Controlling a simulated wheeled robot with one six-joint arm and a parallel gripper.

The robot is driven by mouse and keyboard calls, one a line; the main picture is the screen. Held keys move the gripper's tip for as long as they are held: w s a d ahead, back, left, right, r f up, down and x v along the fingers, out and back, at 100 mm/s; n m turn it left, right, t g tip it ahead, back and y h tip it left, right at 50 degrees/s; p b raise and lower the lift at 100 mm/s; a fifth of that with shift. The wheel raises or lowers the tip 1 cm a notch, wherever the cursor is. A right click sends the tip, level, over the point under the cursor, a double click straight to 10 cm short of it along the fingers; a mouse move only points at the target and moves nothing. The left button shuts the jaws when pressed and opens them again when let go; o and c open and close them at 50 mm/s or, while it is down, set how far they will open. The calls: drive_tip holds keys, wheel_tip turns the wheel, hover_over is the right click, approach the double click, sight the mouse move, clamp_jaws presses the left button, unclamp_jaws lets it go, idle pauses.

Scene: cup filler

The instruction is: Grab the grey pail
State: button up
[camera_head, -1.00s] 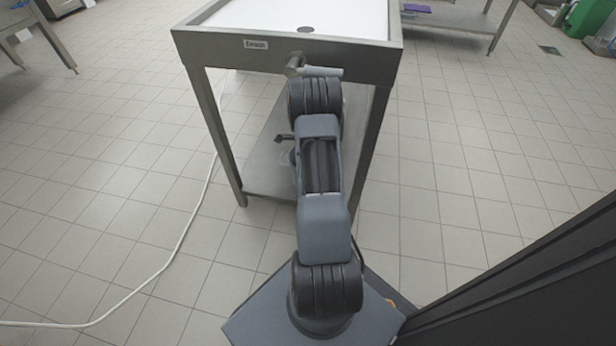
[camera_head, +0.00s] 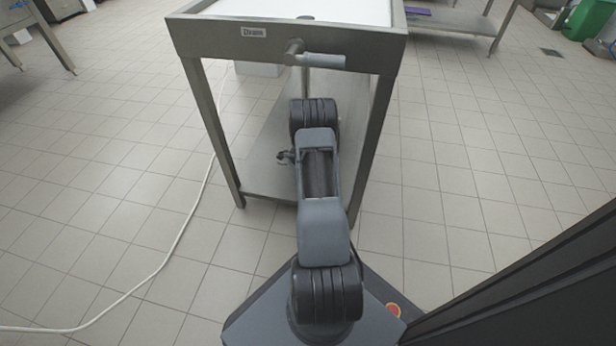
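No grey pail can be clearly made out in the head view. My own arm runs up the middle of the picture and hides part of the steel table's (camera_head: 180,35) lower shelf (camera_head: 258,165). A small dark part of my gripper (camera_head: 284,157) shows just left of the arm, over the lower shelf. The rest of the gripper is hidden behind the arm. Its fingers are too small and covered to tell if they are open or holding anything.
A drain pipe with a grey lever (camera_head: 322,61) sticks out from the table's front. A white object (camera_head: 258,68) is under the tabletop. A white cable (camera_head: 150,275) lies on the floor at left. Tiled floor is free on both sides. A green bin (camera_head: 588,20) stands far right.

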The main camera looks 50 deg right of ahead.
drive_tip(key=shift+f, duration=0.45)
drive_tip(key=shift+c, duration=0.4)
clamp_jaws()
idle(0.6)
drive_tip(key=shift+d+r, duration=0.1)
drive_tip(key=shift+r, duration=0.05)
